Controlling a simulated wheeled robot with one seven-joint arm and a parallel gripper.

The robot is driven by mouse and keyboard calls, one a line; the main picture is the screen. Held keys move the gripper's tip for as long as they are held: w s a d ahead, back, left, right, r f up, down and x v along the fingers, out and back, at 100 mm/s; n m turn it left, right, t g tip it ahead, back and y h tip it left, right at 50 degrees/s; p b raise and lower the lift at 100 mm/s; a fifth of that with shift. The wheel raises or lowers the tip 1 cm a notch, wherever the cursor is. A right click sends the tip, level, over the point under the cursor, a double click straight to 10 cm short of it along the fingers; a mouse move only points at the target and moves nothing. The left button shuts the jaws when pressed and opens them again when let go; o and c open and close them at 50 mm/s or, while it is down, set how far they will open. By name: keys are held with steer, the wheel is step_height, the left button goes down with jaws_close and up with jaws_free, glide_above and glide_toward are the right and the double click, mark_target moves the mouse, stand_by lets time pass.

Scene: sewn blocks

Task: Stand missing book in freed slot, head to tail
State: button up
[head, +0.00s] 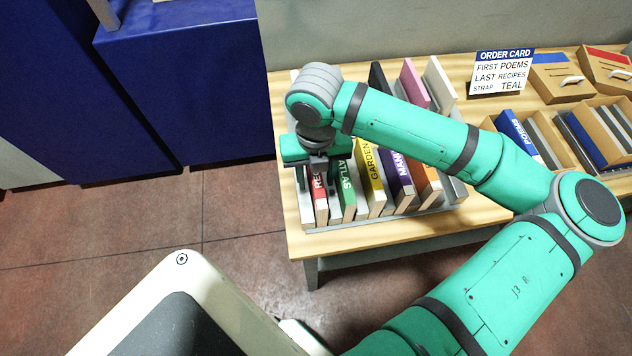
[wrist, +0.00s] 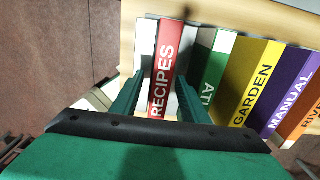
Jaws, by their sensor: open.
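A row of books stands in a rack (head: 432,211) on the wooden table. At its left end is the red RECIPES book (head: 320,205), also seen in the wrist view (wrist: 168,62). To its right follow the green ATLAS (head: 347,190), yellow GARDEN (head: 371,180), purple MANUAL (head: 398,178) and an orange book (head: 427,182). My gripper (head: 316,182) is open over the left end; in the wrist view its fingers (wrist: 160,88) lie on either side of RECIPES, contact unclear. A blue POEMS book (head: 520,136) leans in a holder at right.
An order card (head: 503,73) reads first POEMS, last RECIPES, strap TEAL. Wooden boxes (head: 560,80) with blue and red tops stand at the back right. Black, pink and white panels rise behind the books. My arm spans the rack's right side.

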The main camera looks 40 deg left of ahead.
steer(key=shift+f, duration=0.35)
steer(key=shift+c, duration=0.3)
jaws_close()
steer(key=shift+r, duration=0.1)
